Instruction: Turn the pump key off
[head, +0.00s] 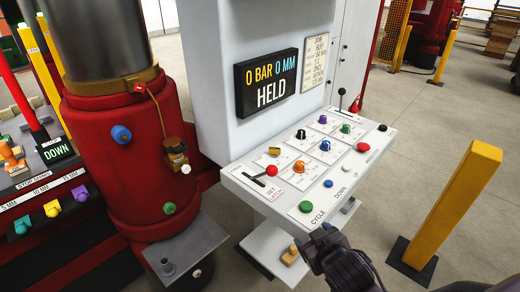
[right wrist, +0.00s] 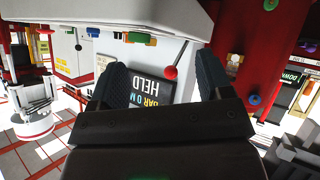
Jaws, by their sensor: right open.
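The white control console (head: 235,178) has a sloped top with several coloured knobs. A small yellow-brown key-like handle (head: 274,151) stands on its left part, behind a red-ended lever (head: 271,171). Its label is too small to read, so I cannot tell for certain that it is the pump key, or its setting. My right gripper (head: 325,236) is just in front of the console's front edge, apart from the handle. In the right wrist view its two fingers (right wrist: 163,68) are spread with nothing held between them. My left gripper is not in view.
A black sign (head: 266,82) above the console reads "0 BAR 0 MM HELD". A red press column (head: 118,170) stands left of the console. A yellow post (head: 455,205) stands at the right. A tan block (head: 290,256) is on a low plate. Floor between console and post is clear.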

